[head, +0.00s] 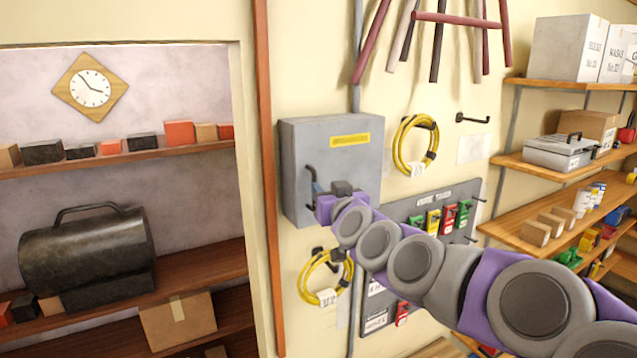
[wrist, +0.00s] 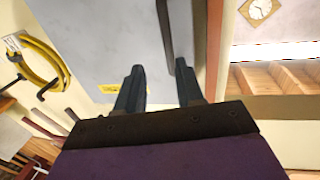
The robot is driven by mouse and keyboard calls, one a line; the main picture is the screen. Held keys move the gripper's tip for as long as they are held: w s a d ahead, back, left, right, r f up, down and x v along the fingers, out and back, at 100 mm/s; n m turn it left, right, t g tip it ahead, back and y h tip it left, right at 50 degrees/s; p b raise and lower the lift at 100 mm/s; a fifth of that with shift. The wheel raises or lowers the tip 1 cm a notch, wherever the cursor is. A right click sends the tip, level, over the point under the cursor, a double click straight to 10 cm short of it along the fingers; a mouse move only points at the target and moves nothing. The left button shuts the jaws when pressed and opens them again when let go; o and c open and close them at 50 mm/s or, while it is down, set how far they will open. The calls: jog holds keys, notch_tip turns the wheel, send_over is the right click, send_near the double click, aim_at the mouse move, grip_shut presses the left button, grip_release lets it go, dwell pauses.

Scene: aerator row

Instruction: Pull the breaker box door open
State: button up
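The grey breaker box (head: 300,140) hangs on the cream wall, with a yellow label on its front. Its door (wrist: 95,30) looks shut and fills much of the wrist view. A dark bar handle (head: 309,174) stands at the left of the door; in the wrist view the handle (wrist: 166,30) runs down between my fingertips, closer to the right one. My gripper (wrist: 160,82) is open, its two dark fingers apart. In the head view my gripper (head: 322,190) is at the handle's lower part. I cannot tell whether a finger touches the handle.
Yellow cable coils hang above right (head: 415,145) and below (head: 325,277) the box. A grey board with coloured tags (head: 465,195) is at right, under my arm. An alcove with shelves (head: 190,262) and a dark heater (head: 85,250) lies left, beyond a brown post (head: 268,180).

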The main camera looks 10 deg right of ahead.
aim_at(307, 178)
jog(key=w+a, duration=0.1)
jog(key=w, duration=0.1)
jog(key=w+a, duration=0.1)
jog(key=w, duration=0.1)
jog(key=shift+w+a+f, duration=0.1)
jog(key=shift+a+f, duration=0.05)
jog(key=shift+a, duration=0.35)
jog(key=shift+s, duration=0.2)
jog(key=shift+s+d+r, duration=0.1)
jog(key=shift+d+r, duration=0.1)
jog(key=shift+d, duration=0.05)
jog(key=shift+c, duration=0.3)
jog(key=shift+d, duration=0.7)
jog(key=shift+c, duration=1.4)
jog(key=shift+s+a, duration=0.1)
jog(key=shift+s, duration=0.05)
jog(key=c, duration=0.3)
jog(key=shift+a, duration=0.3)
grip_shut()
jog(key=shift+d, duration=0.1)
